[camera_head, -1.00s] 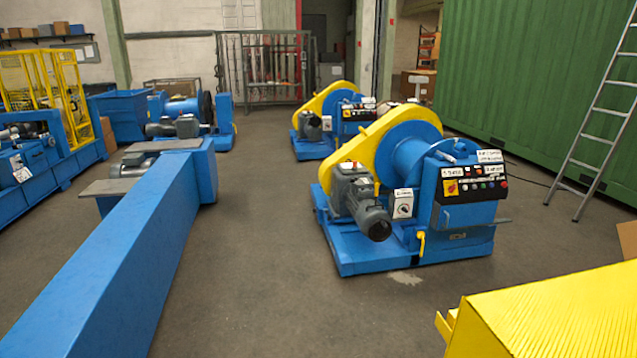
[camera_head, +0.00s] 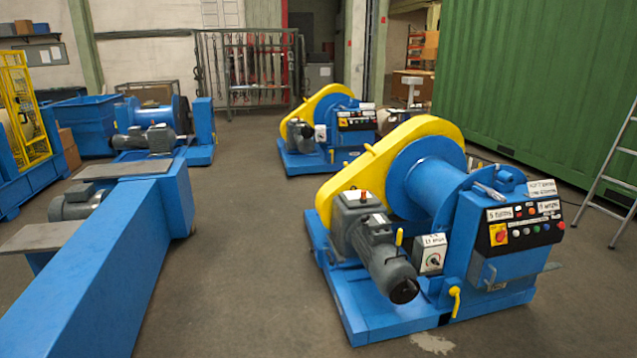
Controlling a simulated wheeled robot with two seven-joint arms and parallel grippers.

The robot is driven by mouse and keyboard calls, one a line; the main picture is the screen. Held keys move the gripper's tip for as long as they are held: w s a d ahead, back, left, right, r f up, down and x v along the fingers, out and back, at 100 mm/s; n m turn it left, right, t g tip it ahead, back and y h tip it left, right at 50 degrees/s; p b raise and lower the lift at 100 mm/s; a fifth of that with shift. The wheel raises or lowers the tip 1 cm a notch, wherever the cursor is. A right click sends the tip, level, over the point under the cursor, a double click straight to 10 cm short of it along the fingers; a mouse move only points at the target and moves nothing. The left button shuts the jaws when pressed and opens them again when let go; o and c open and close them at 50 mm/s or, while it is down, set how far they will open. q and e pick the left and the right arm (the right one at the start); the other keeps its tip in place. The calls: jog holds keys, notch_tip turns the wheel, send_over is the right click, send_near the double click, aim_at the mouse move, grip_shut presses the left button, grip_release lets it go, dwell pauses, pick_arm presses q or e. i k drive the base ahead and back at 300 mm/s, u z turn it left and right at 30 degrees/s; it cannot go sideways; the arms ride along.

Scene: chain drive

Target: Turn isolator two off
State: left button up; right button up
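A blue winch machine (camera_head: 440,200) with a yellow chain guard (camera_head: 345,190) stands at right of centre. Its white box (camera_head: 431,254) carries a dark rotary knob, and the label above is too small to read surely. Its black control panel (camera_head: 525,222) has a red knob on a yellow plate (camera_head: 498,234), with buttons and white labels beside it. A similar machine (camera_head: 330,125) stands behind, with a small white switch box (camera_head: 320,133) and its own panel (camera_head: 357,120). I cannot tell which switch is isolator two. Neither of my grippers is in view.
A long blue beam (camera_head: 110,260) crosses the left foreground. Another blue winch (camera_head: 165,125) stands back left, near a yellow cage (camera_head: 25,120). A green container wall (camera_head: 530,90) and a ladder (camera_head: 620,170) are at right. Grey floor (camera_head: 250,240) lies clear between beam and winch.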

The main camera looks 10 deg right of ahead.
aim_at(500, 236)
jog(key=i, duration=1.3)
jog(key=z, duration=1.9)
